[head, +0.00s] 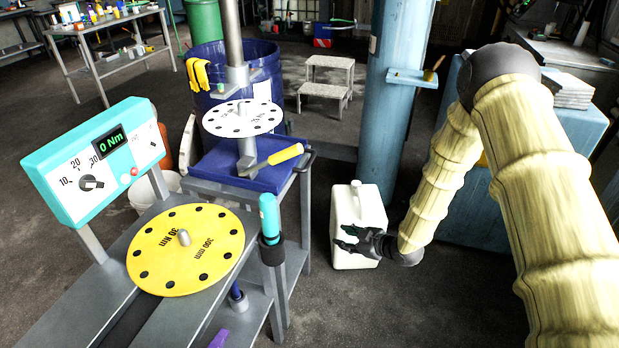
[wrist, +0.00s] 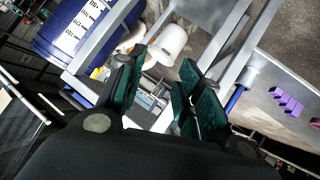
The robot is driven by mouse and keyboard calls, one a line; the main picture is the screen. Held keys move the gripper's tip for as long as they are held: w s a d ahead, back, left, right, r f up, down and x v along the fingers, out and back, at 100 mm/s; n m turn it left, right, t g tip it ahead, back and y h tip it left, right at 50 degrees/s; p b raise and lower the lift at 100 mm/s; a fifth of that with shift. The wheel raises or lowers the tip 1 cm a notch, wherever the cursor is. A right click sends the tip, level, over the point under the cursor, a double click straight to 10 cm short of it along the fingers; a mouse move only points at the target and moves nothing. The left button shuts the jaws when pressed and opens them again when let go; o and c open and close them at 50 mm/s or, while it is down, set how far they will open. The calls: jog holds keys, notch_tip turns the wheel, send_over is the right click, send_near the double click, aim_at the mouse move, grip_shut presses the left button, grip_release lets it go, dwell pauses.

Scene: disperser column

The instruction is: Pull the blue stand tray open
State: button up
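The blue stand tray (head: 215,170) lies at the top of a grey metal stand, under a white perforated disc (head: 242,118). A tool with a yellow handle (head: 286,154) rests across it. A dark handle-like part (head: 307,160) shows at the stand's right corner. My gripper (head: 344,238) is to the right of the stand and lower than the tray, in front of a white jug in the head view. Its fingers are apart and empty. In the wrist view, the gripper (wrist: 162,82) also shows a clear gap between its green finger pads. I cannot make out the tray there.
The white jug (head: 358,212) stands on the floor beside the stand. A yellow disc (head: 190,262) and a torque display (head: 95,165) are at front left. A blue column (head: 393,100) rises behind the jug. Purple blocks (wrist: 288,103) show in the wrist view.

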jog(key=w+a+r+n+y+b, duration=0.1)
jog(key=w+r+n+y+b, duration=0.1)
jog(key=w+r+n+b, duration=0.3)
jog(key=w+a+r+n+y+b, duration=0.1)
jog(key=w+r+n+y, duration=0.15)
jog(key=w, duration=0.35)
jog(key=n+g+y+b, duration=0.2)
jog(key=n+g+b, duration=0.25)
jog(key=n, duration=0.65)
send_near(310, 160)
jog(key=f, duration=0.1)
jog(key=shift+t, duration=0.45)
jog(key=x, duration=0.6)
jog(key=b+x, duration=0.1)
jog(key=x, duration=0.3)
jog(key=shift+s, duration=0.3)
grip_shut()
